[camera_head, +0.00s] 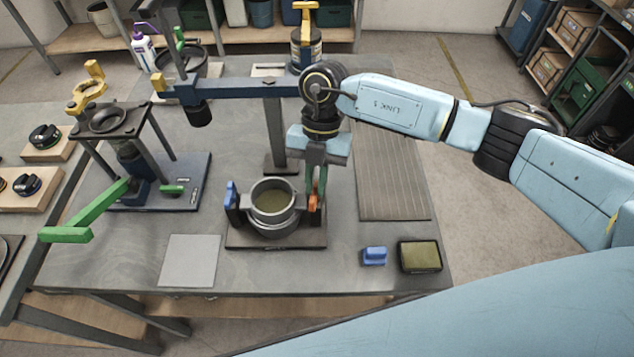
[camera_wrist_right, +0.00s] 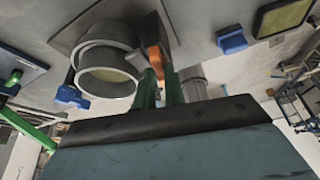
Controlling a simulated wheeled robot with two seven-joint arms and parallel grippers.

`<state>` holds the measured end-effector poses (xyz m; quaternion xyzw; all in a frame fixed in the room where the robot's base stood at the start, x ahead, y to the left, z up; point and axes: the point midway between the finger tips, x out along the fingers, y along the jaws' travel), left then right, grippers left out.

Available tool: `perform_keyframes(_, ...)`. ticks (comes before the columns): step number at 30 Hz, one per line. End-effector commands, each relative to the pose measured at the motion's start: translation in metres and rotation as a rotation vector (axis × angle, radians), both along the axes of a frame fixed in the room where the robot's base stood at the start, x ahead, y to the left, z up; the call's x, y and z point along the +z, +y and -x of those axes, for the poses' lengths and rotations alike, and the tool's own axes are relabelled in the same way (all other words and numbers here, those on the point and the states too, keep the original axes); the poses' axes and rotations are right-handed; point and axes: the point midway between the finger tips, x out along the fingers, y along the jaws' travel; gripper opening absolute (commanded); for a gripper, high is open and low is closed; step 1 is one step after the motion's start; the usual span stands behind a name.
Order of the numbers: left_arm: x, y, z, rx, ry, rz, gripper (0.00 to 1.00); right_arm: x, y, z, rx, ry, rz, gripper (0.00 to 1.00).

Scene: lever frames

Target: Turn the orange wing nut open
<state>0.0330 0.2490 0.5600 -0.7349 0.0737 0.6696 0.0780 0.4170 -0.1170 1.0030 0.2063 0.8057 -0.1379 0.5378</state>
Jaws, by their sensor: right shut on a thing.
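The orange wing nut (camera_head: 314,203) is on the right side of a grey round cup (camera_head: 273,214) held in a fixture on a dark base plate (camera_head: 240,240). My right gripper (camera_head: 317,190) reaches down from above with its green-sided fingers at the wing nut. In the right wrist view the orange wing nut (camera_wrist_right: 154,58) sits between the two fingertips (camera_wrist_right: 160,80), and the gripper is shut on it. The fingers hide part of the nut. A blue wing nut (camera_head: 231,196) is on the cup's left side. My left gripper is not in view.
A press stand with a green lever (camera_head: 90,212) stands at left. A dark blue beam (camera_head: 240,88) on a post stands behind the cup. A blue block (camera_head: 374,256) and a dark tray (camera_head: 420,256) lie at front right. A grey plate (camera_head: 190,260) lies at front left.

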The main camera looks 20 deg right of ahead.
Motion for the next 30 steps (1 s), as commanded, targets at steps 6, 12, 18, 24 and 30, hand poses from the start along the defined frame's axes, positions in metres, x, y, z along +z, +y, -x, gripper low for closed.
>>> perform_keyframes(6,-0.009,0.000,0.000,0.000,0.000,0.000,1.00,0.000,0.002,-0.002,0.133,-0.004,0.001,0.00)
perform_keyframes(12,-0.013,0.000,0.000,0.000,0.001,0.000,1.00,0.000,0.002,-0.002,0.204,-0.003,0.000,0.00)
perform_keyframes(18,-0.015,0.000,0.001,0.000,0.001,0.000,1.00,0.001,0.002,-0.002,0.233,-0.003,0.000,0.00)
perform_keyframes(24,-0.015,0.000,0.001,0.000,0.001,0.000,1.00,0.001,0.002,-0.002,0.239,-0.003,0.000,0.00)
perform_keyframes(30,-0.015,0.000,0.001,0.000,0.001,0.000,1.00,0.001,0.002,-0.002,0.239,-0.003,0.000,0.00)
